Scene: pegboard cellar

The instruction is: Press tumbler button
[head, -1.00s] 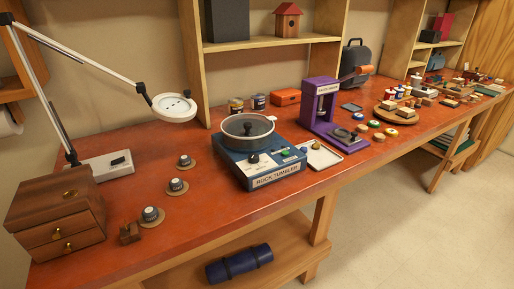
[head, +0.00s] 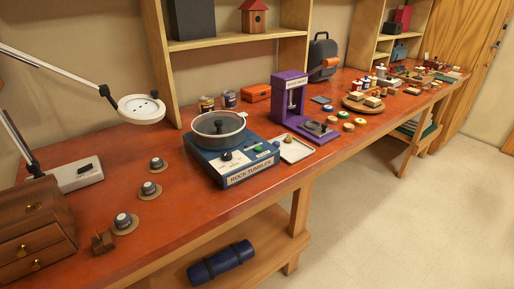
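The rock tumbler (head: 207,168) stands on the red-orange bench top near the middle of the head view. It has a blue base with a "ROCK TUMBLER" label and a round metal drum under a clear lid with a black knob. My gripper is not in view.
A white tray (head: 297,151) lies right beside the tumbler, with a purple press (head: 290,92) behind it. A lamp (head: 140,109) reaches over the bench. The floor (head: 385,220) in front is clear.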

